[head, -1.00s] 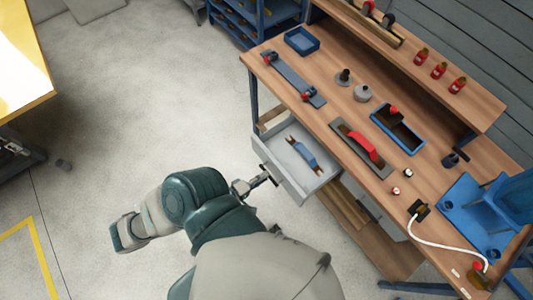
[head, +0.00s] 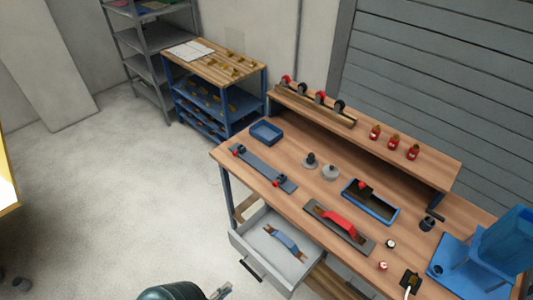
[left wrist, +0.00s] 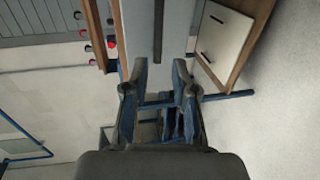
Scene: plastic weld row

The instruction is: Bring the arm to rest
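My left arm shows only as a dark teal joint at the bottom edge of the head view. A small part of my left gripper (head: 222,291) shows beside it, left of the open drawer and apart from its handle. In the left wrist view, the two fingers of the left gripper (left wrist: 160,66) are spread with nothing between them. My right gripper is in neither view.
An open grey drawer (head: 243,240) under the workbench (head: 310,175) holds a blue-handled tool (head: 285,240). A red-handled tool (head: 340,222) and blue tray (head: 266,132) are on the bench. Floor (head: 120,185) left of it is clear.

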